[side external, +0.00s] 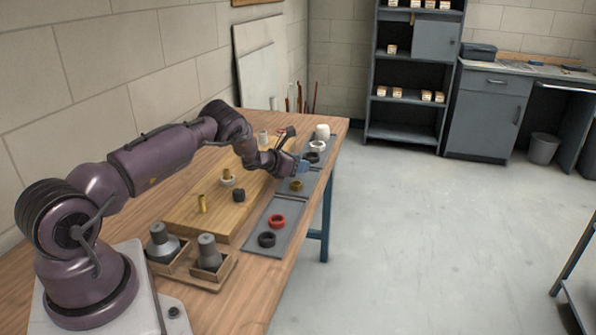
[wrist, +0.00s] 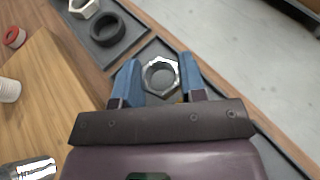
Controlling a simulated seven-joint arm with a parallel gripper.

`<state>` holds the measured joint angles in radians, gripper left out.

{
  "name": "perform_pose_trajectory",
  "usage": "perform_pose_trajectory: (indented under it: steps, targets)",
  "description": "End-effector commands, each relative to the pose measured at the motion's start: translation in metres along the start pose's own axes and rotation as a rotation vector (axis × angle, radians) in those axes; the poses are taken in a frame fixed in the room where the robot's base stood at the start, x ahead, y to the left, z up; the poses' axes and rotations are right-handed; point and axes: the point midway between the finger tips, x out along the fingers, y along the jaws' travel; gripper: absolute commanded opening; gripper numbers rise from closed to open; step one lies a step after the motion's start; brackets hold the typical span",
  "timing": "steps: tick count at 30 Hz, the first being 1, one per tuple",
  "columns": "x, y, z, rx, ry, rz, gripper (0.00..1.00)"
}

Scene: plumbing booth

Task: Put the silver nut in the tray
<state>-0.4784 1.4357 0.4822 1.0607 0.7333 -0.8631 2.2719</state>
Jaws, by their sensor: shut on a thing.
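The silver nut (wrist: 160,75), a shiny six-sided ring, is between the two blue fingers of my gripper (wrist: 158,80) in the wrist view. The fingers are shut on it. In the side view my gripper (side external: 303,166) is over the row of grey trays at the table's right edge, and the nut cannot be made out there. The nut appears over the middle grey tray (side external: 311,186), which holds a brass-coloured ring (side external: 296,185). I cannot tell whether the nut touches the tray.
The far tray holds a black ring (wrist: 105,28) and a pale nut (wrist: 84,8). The near tray holds a red ring (side external: 276,220) and a black ring (side external: 267,239). A wooden board (side external: 185,215) with fittings lies left. Two grey cones (side external: 209,252) stand in a holder.

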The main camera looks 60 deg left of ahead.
Motion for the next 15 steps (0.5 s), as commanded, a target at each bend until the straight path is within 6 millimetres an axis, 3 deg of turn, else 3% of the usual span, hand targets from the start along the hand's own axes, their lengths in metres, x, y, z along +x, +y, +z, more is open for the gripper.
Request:
perform_pose_trajectory:
  steps: [3, 15]
  targets:
    - [0.006, 0.0, -0.018, -0.003, 0.003, 0.0, 0.1]
    - [0.008, 0.0, -0.023, -0.001, 0.002, 0.0, 0.1]
